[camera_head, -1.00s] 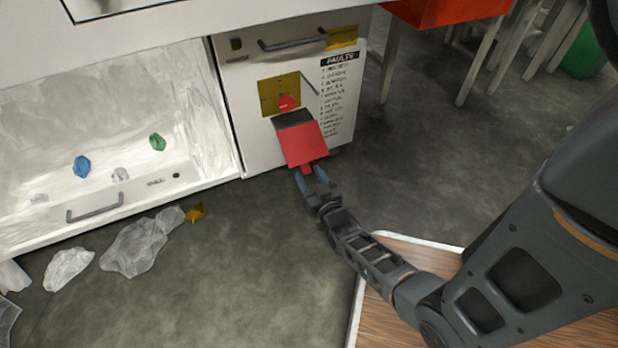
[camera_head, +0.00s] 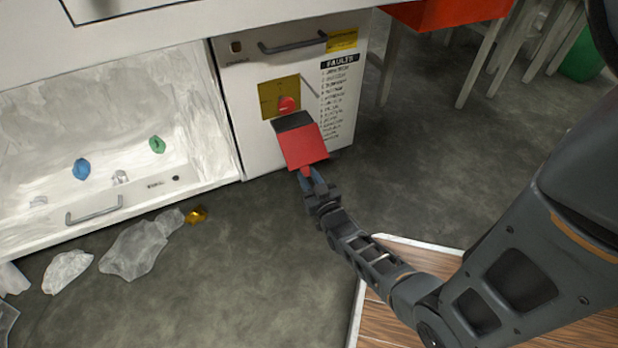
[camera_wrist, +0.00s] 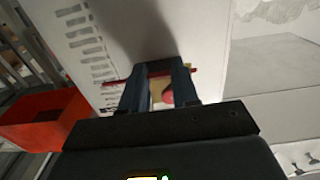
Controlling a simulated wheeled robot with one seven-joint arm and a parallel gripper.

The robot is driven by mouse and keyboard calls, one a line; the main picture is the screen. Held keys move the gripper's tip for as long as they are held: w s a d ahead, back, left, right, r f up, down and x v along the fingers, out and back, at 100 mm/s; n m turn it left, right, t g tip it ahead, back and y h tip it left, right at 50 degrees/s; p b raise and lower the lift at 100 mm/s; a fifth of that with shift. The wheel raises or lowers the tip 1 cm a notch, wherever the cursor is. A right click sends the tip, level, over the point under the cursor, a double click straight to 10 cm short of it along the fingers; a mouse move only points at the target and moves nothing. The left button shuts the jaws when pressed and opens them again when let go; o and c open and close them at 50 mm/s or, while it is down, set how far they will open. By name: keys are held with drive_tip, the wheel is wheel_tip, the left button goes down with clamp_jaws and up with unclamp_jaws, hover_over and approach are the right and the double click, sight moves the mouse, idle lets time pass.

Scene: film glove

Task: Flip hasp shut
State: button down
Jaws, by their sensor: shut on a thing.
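The red hasp (camera_head: 303,147) hangs open from a dark hinge block (camera_head: 291,121) on the white cabinet's front, its plate sloping outward and down. Above it, a red knob (camera_head: 287,104) sits on a yellow plate (camera_head: 270,91). My gripper (camera_head: 309,179) is below the hasp, shut on the small tab at its lower end. In the wrist view, a thin red edge of the hasp (camera_wrist: 114,82) shows beside my fingers (camera_wrist: 160,82), and part of the red knob (camera_wrist: 167,96) shows between them. The fingers hide much of the hasp there.
The cabinet has a handle (camera_head: 292,46) above and a printed fault list (camera_head: 340,95) at right. An open white bin (camera_head: 20,222) with crumpled scraps stands at left. Clear plastic film (camera_head: 135,247) lies on the floor.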

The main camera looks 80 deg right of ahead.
drive_tip(key=shift+r, duration=0.1)
idle(0.3)
drive_tip(key=r+p, duration=0.1)
drive_tip(key=p, duration=0.1)
drive_tip(key=y+p, duration=0.1)
drive_tip(key=p, duration=0.1)
drive_tip(key=r+p, duration=0.1)
drive_tip(key=p, duration=0.1)
drive_tip(key=shift+s+a+r+g, duration=0.3)
drive_tip(key=shift+a+r+g, duration=0.05)
drive_tip(key=shift+a+g, duration=0.05)
drive_tip(key=g+y+p, duration=0.2)
drive_tip(key=y+p, duration=0.1)
drive_tip(key=p, duration=0.9)
approach(303, 163)
wheel_tip(303, 163, up, 2)
drive_tip(key=w+d, duration=0.2)
wheel_tip(303, 163, up, 8)
drive_tip(key=w+d+g+y+p, duration=0.2)
drive_tip(key=g+y+p, duration=0.35)
drive_tip(key=p, duration=0.65)
drive_tip(key=shift+w+d+r+b, duration=0.3)
drive_tip(key=shift+w+d+r, duration=0.8)
drive_tip(key=shift+d, duration=0.35)
drive_tip(key=shift+w+d+r+b, duration=0.3)
drive_tip(key=shift+w+d+r, duration=0.65)
drive_tip(key=shift+w+d, duration=0.5)
drive_tip(key=shift+w+d+r+b, duration=0.3)
drive_tip(key=shift+w+d+r, duration=0.75)
drive_tip(key=shift+d, duration=0.45)
